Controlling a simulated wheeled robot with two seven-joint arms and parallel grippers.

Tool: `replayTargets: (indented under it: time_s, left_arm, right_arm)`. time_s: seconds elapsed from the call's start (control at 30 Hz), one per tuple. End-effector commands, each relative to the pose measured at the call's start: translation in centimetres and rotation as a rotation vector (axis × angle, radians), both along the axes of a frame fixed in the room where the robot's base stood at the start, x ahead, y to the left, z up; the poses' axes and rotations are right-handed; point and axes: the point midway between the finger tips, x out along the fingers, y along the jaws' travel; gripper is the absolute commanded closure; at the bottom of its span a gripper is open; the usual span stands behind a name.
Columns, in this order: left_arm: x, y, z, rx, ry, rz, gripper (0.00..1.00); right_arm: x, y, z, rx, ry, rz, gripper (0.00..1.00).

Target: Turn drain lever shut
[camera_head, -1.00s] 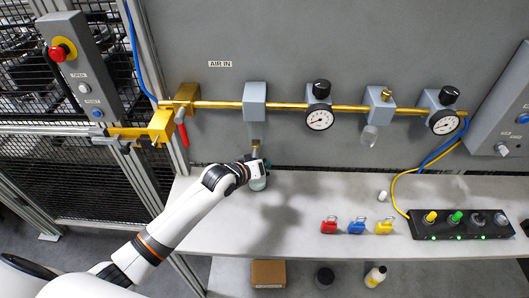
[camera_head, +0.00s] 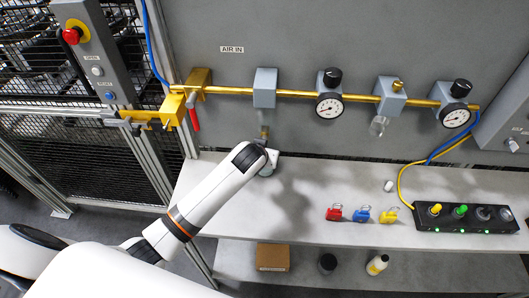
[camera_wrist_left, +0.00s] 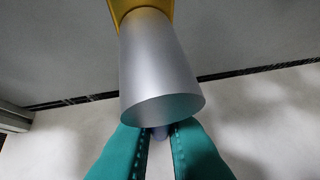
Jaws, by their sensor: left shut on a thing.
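In the left wrist view a smooth grey cylinder (camera_wrist_left: 160,75) hangs below a yellow fitting (camera_wrist_left: 140,8), its round lower end facing me. My left gripper (camera_wrist_left: 161,130) has its teal fingers just under that end, shut on a small grey-blue piece (camera_wrist_left: 160,133), which seems to be the drain lever. Most of this piece is hidden by the fingers and cylinder. In the head view my arm covers the fingers below the first grey block (camera_head: 265,88) on the brass pipe; a brass fitting (camera_head: 264,131) shows above my wrist. My right gripper is not in view.
A red-handled valve (camera_head: 193,113) sits left on the pipe. Gauges (camera_head: 329,105) and a second bowl (camera_head: 379,126) are to the right. Red, blue and yellow padlocks (camera_head: 361,215) and a black connector box (camera_head: 464,218) lie on the bench (camera_head: 310,180), whose middle is clear.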

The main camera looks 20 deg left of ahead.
Motion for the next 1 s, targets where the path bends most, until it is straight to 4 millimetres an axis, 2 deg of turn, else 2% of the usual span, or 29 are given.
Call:
replayTargets:
  time_s: [0.37, 0.4, 0.5, 0.53, 0.87, 1.0]
  left_arm:
    - [-0.1, 0.1, -0.2, 0.007, 0.007, -0.001, 1.00]
    - [-0.1, 0.1, -0.2, 0.007, 0.006, -0.001, 0.86]
    - [-0.1, 0.0, -0.1, 0.007, 0.006, -0.001, 0.70]
    - [-0.1, 0.0, -0.1, 0.006, 0.005, -0.001, 0.68]
    - [-0.2, 0.0, 0.1, 0.005, 0.001, -0.001, 0.68]
    - [-1.3, -0.1, 1.1, 0.004, 0.000, -0.001, 0.68]
  right_arm:
    - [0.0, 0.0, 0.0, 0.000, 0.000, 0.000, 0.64]
    - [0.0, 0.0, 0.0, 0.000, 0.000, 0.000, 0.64]
    - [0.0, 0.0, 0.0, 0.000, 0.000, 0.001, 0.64]
    - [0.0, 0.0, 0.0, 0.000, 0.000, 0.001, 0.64]
    - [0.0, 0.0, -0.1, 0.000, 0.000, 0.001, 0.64]
    - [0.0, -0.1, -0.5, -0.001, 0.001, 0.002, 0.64]
